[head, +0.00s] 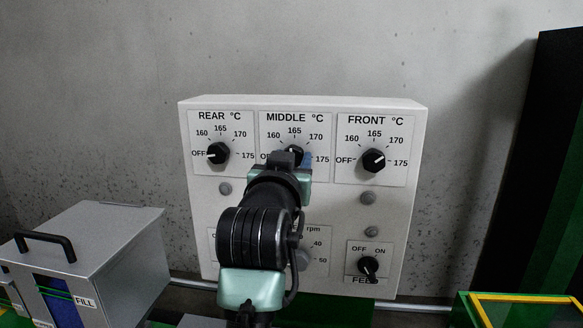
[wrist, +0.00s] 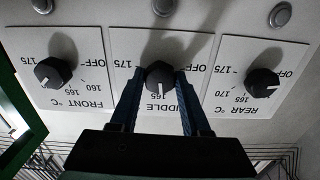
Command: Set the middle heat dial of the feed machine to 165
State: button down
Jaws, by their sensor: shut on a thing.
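The feed machine's white control panel (head: 400,240) stands upright against the wall. Its middle heat dial (wrist: 160,77) is a black knob with a white pointer, between the REAR and FRONT dials. In the wrist view, which shows the panel upside down, the pointer aims straight down at the 165 mark. In the head view the dial is partly hidden by my gripper (head: 294,161), and the bit of pointer showing is near the top. My gripper's blue fingers (wrist: 160,84) are shut on the middle dial, one on each side of it.
The rear dial (head: 218,153) points at OFF. The front dial (head: 373,160) points to the upper right, roughly toward 170. The black feed knob (head: 368,267) is lower right. A grey box with a black handle (head: 115,240) stands left, and a yellow-edged green thing (head: 520,297) lower right.

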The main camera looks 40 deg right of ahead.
jog(key=shift+m, duration=0.6)
jog(key=shift+b, duration=0.3)
jog(key=shift+c, duration=1.8)
grip_release()
jog(key=b+v, duration=0.3)
jog(key=v, duration=1)
